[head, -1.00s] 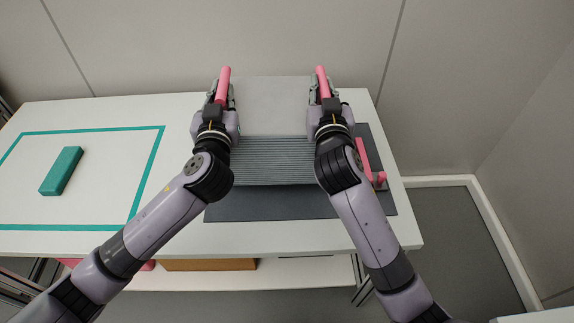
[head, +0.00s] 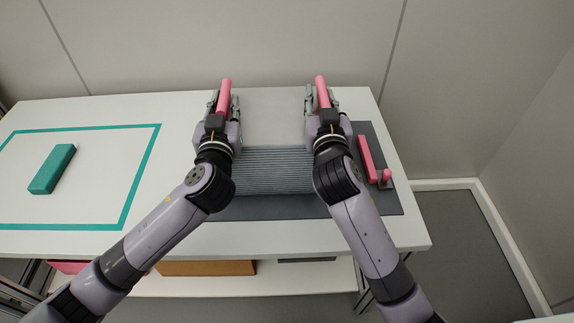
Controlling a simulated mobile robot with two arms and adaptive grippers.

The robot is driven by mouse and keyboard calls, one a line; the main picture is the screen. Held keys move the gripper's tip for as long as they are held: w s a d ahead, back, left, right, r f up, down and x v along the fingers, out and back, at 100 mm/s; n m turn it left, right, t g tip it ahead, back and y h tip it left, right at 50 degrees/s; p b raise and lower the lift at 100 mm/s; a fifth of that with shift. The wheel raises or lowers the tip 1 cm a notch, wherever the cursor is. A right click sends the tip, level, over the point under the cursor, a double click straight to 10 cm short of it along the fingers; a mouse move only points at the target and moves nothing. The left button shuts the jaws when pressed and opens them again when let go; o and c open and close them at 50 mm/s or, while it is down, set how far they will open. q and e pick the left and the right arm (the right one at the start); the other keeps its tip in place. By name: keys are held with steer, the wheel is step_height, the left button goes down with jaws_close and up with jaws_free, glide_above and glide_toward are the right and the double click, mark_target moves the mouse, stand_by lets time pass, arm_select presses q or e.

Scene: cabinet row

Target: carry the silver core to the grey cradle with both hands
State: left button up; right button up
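The silver core (head: 272,171) is a wide light-grey block with a ribbed front and a smooth top, between my two hands. A pink handle rises at each end of it. My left gripper (head: 224,102) is shut around the left pink handle (head: 226,88), and my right gripper (head: 321,101) is shut around the right one (head: 320,87). The fingertips are partly hidden behind the wrists. The core is over a dark grey slab (head: 275,208), which looks like the grey cradle's base. I cannot tell whether the core touches it.
A pink bar (head: 366,159) and a small pink upright (head: 386,178) stand on the slab's right side, close to my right arm. At left, a teal block (head: 52,169) lies inside a teal taped outline (head: 141,180) on the white table (head: 168,150). A lower shelf holds a brown box (head: 207,268).

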arm_select(q)
steer(key=shift+o, duration=1.3)
steer(key=shift+r, duration=0.2)
arm_select(e)
steer(key=shift+o, duration=1.2)
steer(key=shift+r, duration=0.25)
arm_select(q)
steer(key=shift+a, duration=0.1)
arm_select(e)
steer(key=shift+d, duration=0.1)
steer(key=shift+f, duration=0.1)
steer(key=shift+s, duration=0.2)
arm_select(q)
steer(key=s, duration=1.2)
steer(key=shift+a, duration=0.15)
arm_select(e)
steer(key=s, duration=1.1)
steer(key=shift+s, duration=0.4)
arm_select(q)
steer(key=shift+f, duration=0.15)
